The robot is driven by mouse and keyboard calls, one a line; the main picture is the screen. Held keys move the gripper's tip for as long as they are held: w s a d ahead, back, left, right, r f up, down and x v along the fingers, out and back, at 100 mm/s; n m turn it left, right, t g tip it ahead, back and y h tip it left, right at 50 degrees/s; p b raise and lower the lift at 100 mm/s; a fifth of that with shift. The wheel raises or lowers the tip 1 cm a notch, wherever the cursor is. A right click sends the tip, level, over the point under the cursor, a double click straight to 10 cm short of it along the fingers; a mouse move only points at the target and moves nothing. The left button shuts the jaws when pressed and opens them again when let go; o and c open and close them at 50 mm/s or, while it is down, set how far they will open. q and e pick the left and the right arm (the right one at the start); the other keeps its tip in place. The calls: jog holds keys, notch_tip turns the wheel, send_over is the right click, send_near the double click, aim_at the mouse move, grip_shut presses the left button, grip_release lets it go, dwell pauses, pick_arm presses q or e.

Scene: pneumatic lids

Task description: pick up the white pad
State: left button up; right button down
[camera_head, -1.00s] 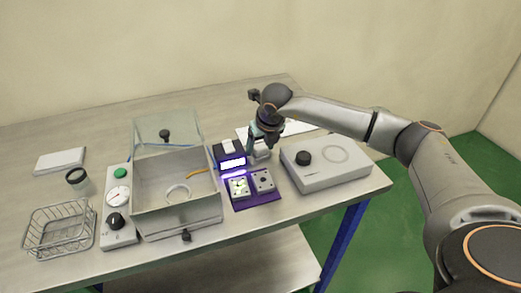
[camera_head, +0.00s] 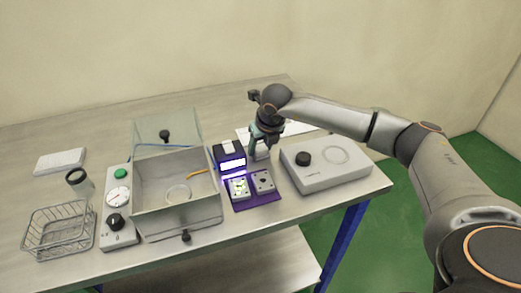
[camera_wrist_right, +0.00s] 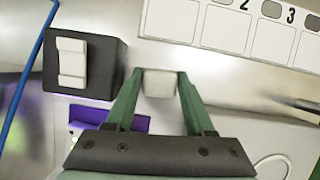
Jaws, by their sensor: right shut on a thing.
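The white pad (camera_wrist_right: 160,83) is a small pale block between the fingertips of my right gripper (camera_wrist_right: 157,82) in the right wrist view. The fingers are shut on it, one on each side. In the head view my right gripper (camera_head: 261,151) points down just right of the dark device with the lit purple front (camera_head: 230,164), and the pad is mostly hidden by the fingers. I cannot tell whether the pad touches the table. My left gripper is not in view.
A white sheet with numbered squares (camera_wrist_right: 230,25) lies behind the gripper. A grey box with a black knob (camera_head: 325,168) stands close on the right. The purple base (camera_head: 258,201) is in front. An open-lidded metal chamber (camera_head: 175,203) and a wire basket (camera_head: 58,232) are left.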

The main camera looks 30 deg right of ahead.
jog(key=shift+r, duration=0.1)
jog(key=shift+r, duration=0.55)
jog(key=s+d+r+b, duration=0.1)
jog(key=s+r+b, duration=0.2)
jog(key=s+r, duration=0.8)
jog(key=s, duration=0.3)
jog(key=shift+r, duration=0.35)
jog(key=c, duration=0.8)
grip_release()
jog(key=shift+c, duration=0.2)
jog(key=c, duration=0.6)
jog(key=shift+a, duration=0.1)
